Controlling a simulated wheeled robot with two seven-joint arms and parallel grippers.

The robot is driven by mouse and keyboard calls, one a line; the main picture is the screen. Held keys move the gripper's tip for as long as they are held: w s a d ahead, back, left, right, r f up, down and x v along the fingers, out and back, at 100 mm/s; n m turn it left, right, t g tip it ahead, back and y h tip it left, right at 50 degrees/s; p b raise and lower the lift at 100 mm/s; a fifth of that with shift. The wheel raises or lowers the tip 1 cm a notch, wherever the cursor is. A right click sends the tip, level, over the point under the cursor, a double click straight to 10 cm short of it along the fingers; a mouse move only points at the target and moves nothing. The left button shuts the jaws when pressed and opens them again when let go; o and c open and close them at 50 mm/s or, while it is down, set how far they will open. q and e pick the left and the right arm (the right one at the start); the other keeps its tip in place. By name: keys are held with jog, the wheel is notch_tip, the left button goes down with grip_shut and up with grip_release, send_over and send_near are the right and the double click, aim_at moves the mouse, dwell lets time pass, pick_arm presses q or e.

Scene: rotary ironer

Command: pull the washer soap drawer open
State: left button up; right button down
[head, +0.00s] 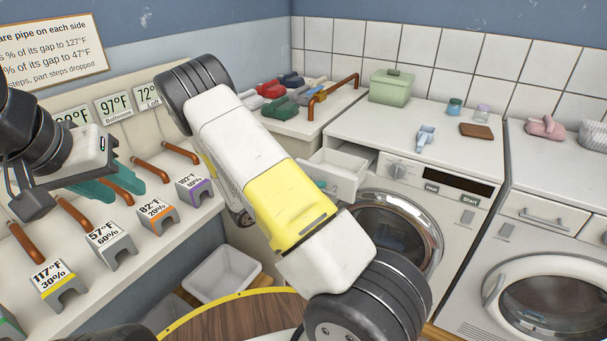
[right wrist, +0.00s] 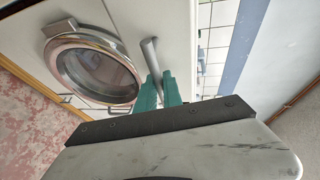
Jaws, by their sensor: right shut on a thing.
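The washer (head: 410,190) stands right of centre in the head view, with a round glass door below its control panel. Its white soap drawer (head: 335,172) stands out from the front at the panel's left, and its open top shows. My right gripper (right wrist: 160,82) is shut on the drawer's grey handle (right wrist: 153,52) in the right wrist view. In the head view my right arm hides most of that gripper and the handle. My left gripper (head: 118,182) is apart from the washer, over the left counter, with its teal fingers spread and empty.
Numbered grey stands (head: 110,242) and copper pipes (head: 75,222) line the left counter below my left gripper. A green box (head: 391,88) and small jars are on the washer top. A white bin (head: 222,272) and a round wooden table (head: 240,318) are below.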

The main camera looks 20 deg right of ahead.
jog(key=c, duration=1.8)
grip_release()
jog(key=shift+o, duration=0.2)
jog(key=v, duration=0.7)
jog(key=shift+a, duration=0.4)
jog(key=shift+r, duration=0.15)
